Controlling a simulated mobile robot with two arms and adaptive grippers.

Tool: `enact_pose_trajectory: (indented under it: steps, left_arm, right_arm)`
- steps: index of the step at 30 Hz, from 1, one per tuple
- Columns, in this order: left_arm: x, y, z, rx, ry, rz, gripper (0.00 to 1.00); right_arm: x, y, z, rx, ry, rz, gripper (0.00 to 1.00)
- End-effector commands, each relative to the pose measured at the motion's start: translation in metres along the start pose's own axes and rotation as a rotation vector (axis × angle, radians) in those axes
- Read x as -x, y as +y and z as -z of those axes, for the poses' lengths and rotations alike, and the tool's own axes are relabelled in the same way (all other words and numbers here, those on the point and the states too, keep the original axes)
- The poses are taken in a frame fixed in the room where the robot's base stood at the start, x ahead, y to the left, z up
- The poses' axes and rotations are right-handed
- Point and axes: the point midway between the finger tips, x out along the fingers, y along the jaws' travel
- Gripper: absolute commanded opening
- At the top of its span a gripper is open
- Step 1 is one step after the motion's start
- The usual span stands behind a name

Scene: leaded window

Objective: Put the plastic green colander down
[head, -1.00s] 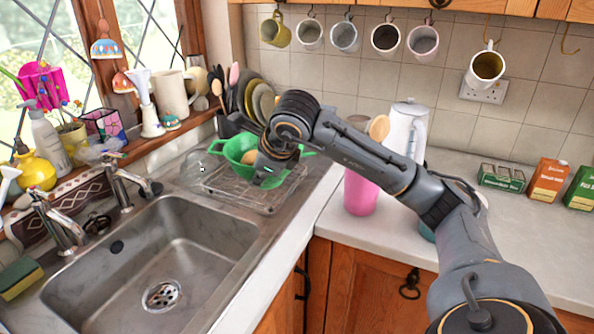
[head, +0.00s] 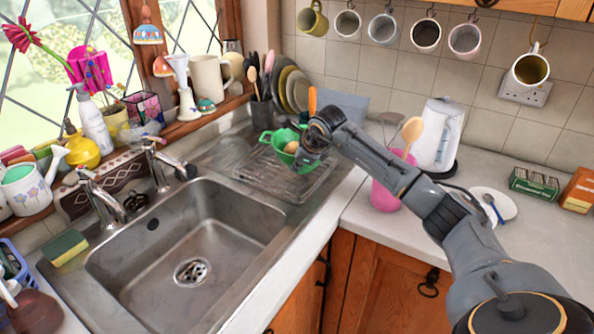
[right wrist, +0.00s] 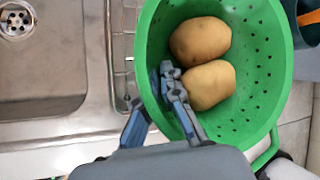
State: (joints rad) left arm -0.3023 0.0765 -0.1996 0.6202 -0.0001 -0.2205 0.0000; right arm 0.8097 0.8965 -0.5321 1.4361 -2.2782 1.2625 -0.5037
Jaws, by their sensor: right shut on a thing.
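The green plastic colander (head: 281,138) is over the back of the wire rack on the drainer, partly hidden by my right arm. In the right wrist view its green bowl (right wrist: 262,65) fills the upper middle, and two potatoes (right wrist: 203,62) lie inside. My right gripper (head: 308,157) is at the colander's near side. In the right wrist view its fingers (right wrist: 172,88) are closed on the colander's rim. I cannot tell whether the colander's base touches the rack. My left gripper is not in view.
The wire rack (head: 262,180) has bare room in front of the colander. A dark utensil pot (head: 262,114) and stacked plates (head: 298,92) stand close behind. The sink (head: 190,235) is at the left. A pink cup (head: 384,195) and white kettle (head: 437,135) stand at the right.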

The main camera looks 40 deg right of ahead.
Motion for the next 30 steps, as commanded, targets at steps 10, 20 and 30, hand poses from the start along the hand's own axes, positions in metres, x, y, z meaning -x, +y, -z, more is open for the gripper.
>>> enact_pose_trajectory:
  steps: [10,20,30]
  left_arm:
    - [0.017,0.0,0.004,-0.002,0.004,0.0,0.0]
    - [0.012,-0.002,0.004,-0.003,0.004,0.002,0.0]
    - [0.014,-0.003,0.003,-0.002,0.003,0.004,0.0]
  right_arm:
    - [-0.03,0.009,0.013,0.001,-0.002,0.004,0.0]
    - [-0.034,0.011,0.015,0.001,-0.002,0.004,0.0]
    - [-0.034,0.012,0.016,0.0,0.0,0.001,0.28]
